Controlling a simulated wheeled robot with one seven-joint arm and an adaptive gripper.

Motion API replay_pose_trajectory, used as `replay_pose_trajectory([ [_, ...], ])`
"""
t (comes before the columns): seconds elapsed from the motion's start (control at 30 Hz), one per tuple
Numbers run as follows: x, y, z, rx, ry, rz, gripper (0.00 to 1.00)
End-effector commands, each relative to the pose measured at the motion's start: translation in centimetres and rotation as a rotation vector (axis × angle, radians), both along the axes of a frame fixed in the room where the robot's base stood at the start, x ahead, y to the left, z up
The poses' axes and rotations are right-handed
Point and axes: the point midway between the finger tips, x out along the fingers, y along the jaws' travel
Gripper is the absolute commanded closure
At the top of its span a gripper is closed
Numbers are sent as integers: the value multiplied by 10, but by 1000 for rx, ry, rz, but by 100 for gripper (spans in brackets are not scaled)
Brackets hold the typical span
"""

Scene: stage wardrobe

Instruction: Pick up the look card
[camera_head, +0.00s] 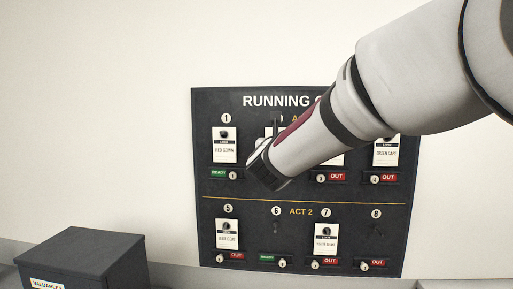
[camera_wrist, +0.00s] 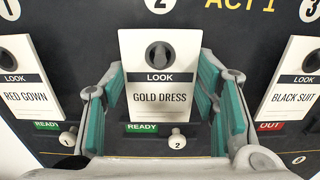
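The look card labelled GOLD DRESS (camera_wrist: 160,98) is white with a black LOOK band and hangs upright on a dark peg at position 2 of the black board. My gripper (camera_wrist: 162,76) is open, with one teal-padded finger on each side of this card. The fingertips are close to the card's side edges; I cannot tell whether they touch. In the head view my arm hides most of position 2.
The running-order board (camera_head: 300,202) is on a pale wall. Neighbouring cards RED GOWN (camera_wrist: 22,98) and BLACK SUIT (camera_wrist: 292,97) hang left and right. A green READY slider with a knob (camera_wrist: 177,141) sits below the card. A dark valuables box (camera_head: 85,262) stands lower left.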

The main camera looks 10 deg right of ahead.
Motion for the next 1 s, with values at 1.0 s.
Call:
replay_pose_trajectory([
  [1.0, -98, 32, 9, -1, 0, 4, 60],
])
